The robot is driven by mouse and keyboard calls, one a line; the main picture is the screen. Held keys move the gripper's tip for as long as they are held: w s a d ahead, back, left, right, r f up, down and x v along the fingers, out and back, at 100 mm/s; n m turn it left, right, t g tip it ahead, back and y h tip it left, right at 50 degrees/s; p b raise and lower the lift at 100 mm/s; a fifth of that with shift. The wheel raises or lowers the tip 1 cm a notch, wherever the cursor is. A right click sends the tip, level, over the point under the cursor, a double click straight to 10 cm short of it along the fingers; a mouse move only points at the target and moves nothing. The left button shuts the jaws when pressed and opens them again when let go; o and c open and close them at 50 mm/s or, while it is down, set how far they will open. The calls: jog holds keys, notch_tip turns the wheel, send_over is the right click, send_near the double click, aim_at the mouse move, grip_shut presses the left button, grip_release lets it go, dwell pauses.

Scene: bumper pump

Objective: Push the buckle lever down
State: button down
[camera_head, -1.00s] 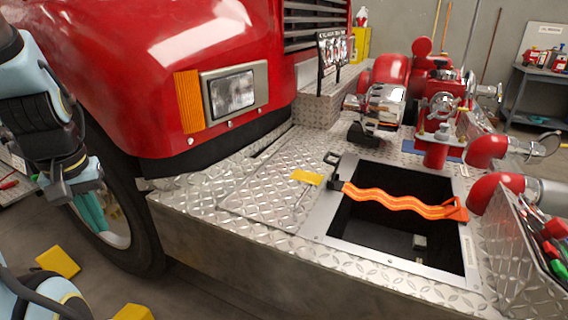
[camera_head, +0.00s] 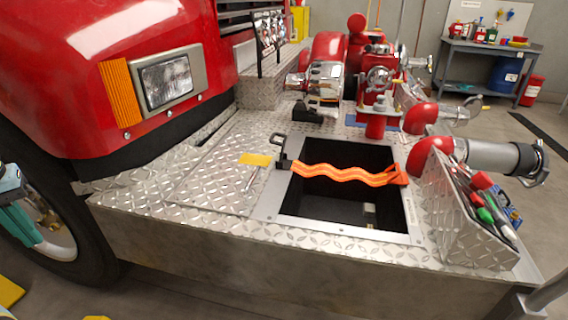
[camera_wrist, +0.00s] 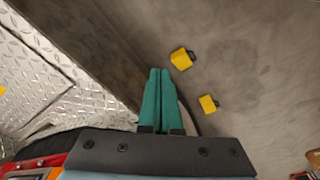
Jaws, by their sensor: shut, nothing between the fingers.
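The buckle (camera_head: 283,158) is a black piece with a raised lever loop (camera_head: 277,141) at the left rim of the square opening in the bumper. An orange wavy strap (camera_head: 345,174) runs from it across the opening to an orange end piece (camera_head: 398,175) on the right rim. My gripper (camera_head: 25,228) is at the far left, beside the front tyre, well away from the buckle. In the wrist view its two green fingers (camera_wrist: 159,98) are together and hold nothing, pointing over the floor. The buckle is not in the wrist view.
A yellow tag (camera_head: 255,159) lies on the tread plate left of the buckle. Red pump fittings (camera_head: 375,115) stand behind the opening, and a tool tray (camera_head: 450,205) is to its right. Yellow blocks (camera_wrist: 181,59) lie on the floor.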

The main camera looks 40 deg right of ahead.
jog(key=c, duration=1.5)
grip_release()
